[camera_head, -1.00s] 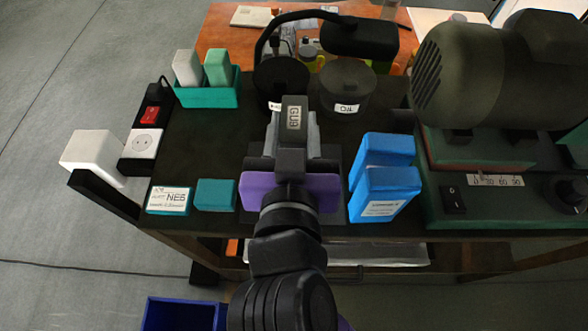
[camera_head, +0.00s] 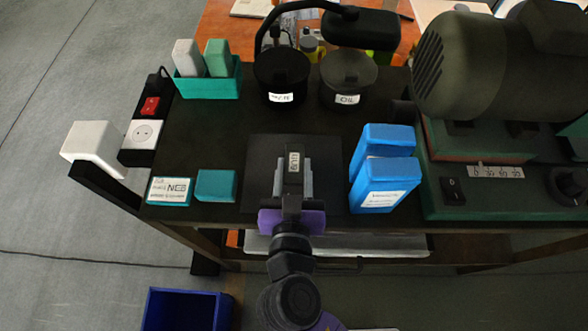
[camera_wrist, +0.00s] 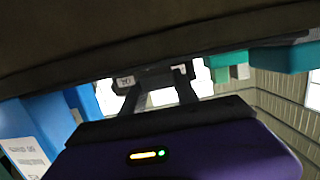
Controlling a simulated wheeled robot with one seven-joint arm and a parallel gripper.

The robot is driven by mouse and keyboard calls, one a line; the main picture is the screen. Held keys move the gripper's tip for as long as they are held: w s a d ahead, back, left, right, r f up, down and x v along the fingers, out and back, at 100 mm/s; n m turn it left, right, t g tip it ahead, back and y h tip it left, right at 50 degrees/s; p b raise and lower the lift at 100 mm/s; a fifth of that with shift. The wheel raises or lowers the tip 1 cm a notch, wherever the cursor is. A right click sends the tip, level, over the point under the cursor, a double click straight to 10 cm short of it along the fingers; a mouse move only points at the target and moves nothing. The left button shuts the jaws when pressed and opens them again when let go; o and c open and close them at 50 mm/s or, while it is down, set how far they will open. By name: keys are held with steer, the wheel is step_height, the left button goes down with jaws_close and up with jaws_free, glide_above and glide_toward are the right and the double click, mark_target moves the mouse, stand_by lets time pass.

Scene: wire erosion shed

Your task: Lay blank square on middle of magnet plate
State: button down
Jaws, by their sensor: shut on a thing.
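The magnet plate (camera_head: 262,150) is a dark square lying flat on the black bench top, left of the blue boxes. My gripper (camera_head: 293,180) is over its middle and front part, with grey fingers on either side of a dark piece. This piece, apparently the blank (camera_head: 293,161), bears a pale label. It lies nearly in line with the plate's sides. Its underside is hidden, so I cannot tell whether it touches the plate. In the wrist view, the fingers (camera_wrist: 160,92) reach ahead of the purple hand, close to the dark surface; the blank is unclear there.
Two blue boxes (camera_head: 386,184) stand close to the plate's right edge. A teal block (camera_head: 216,186) and a labelled box (camera_head: 169,191) lie left. Two dark pots (camera_head: 347,80) stand behind. A green-based machine (camera_head: 470,195) fills the right. Bench between plate and teal tray (camera_head: 210,88) is clear.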

steer(key=shift+f, duration=0.45)
steer(key=shift+f, duration=0.15)
steer(key=c, duration=0.9)
jaws_free()
